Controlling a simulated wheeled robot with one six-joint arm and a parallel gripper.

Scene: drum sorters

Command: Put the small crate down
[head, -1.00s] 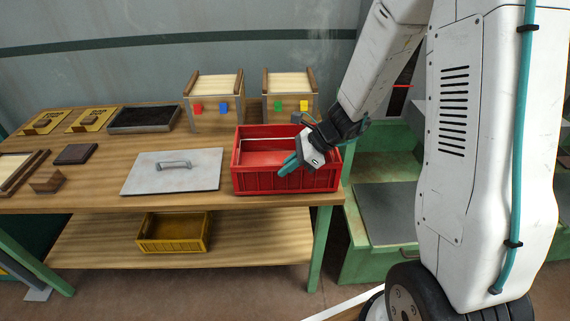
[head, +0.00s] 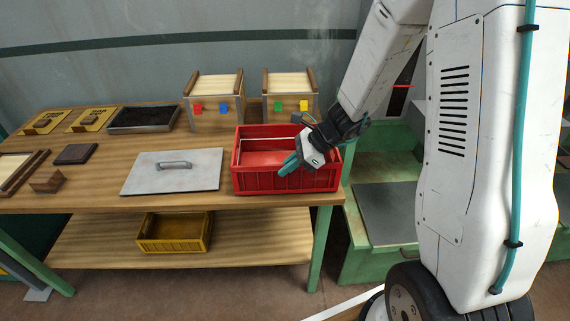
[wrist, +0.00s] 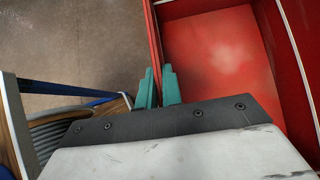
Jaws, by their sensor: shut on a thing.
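The small red crate (head: 252,182) is at the right end of the wooden table, upright and apparently resting on the top near the front edge. Its inside looks empty. My gripper (head: 289,165) is at the crate's front wall, right of the middle. In the wrist view my gripper (wrist: 158,88) has its two teal fingers on either side of the red crate's wall (wrist: 155,40), shut on it. The crate's floor (wrist: 220,50) shows bare. The crate's underside is hidden, so a small gap below it cannot be ruled out.
A grey plate with a handle (head: 150,180) lies just left of the crate. Two wooden boxes (head: 202,118) with coloured tabs stand behind it. A yellow crate (head: 173,243) sits on the lower shelf. A dark-filled tray (head: 143,119) is at the back left.

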